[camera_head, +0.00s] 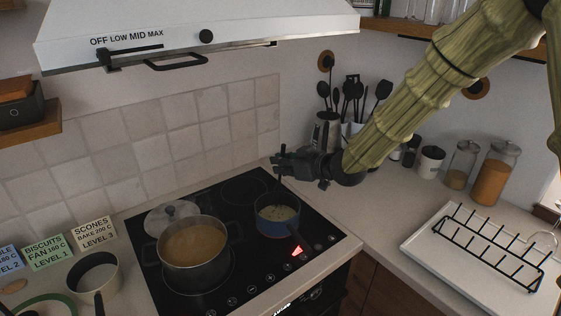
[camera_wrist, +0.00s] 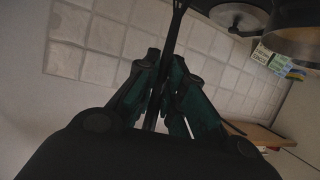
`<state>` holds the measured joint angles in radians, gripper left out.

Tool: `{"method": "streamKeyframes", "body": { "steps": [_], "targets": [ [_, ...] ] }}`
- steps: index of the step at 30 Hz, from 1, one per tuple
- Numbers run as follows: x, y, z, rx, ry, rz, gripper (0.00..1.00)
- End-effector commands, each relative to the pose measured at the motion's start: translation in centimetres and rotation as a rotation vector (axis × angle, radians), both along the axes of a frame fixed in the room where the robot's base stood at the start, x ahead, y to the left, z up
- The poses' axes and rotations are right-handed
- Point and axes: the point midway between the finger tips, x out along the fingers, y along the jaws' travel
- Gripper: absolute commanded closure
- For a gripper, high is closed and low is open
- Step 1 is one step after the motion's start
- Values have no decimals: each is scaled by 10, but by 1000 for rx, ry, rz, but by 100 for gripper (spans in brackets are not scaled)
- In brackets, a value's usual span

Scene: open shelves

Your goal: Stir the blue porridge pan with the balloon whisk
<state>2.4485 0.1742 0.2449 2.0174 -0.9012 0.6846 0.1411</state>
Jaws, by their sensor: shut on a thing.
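The blue porridge pan (camera_head: 276,229) stands on the right side of the black hob, with pale, lumpy contents inside. My gripper (camera_head: 281,164) is above the pan, towards the back of the hob. It is shut on a thin dark handle (camera_head: 276,184), which I take to be the balloon whisk's, pointing down towards the pan. In the wrist view my gripper's fingers (camera_wrist: 163,88) close around this dark handle (camera_wrist: 175,32).
A large steel pot (camera_head: 196,282) of brownish liquid stands left of the pan, a lid (camera_head: 171,213) behind it. A utensil holder (camera_head: 350,128), glass jars (camera_head: 493,174) and a black rack (camera_head: 490,250) are to the right. The range hood (camera_head: 200,30) hangs above.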

Motion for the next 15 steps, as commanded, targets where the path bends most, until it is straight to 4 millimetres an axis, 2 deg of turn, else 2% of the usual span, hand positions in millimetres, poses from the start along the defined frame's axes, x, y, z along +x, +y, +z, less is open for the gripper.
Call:
{"method": "streamKeyframes", "body": {
  "steps": [15],
  "targets": [
    [0,0,-40,1,-1,0,100]
  ]
}}
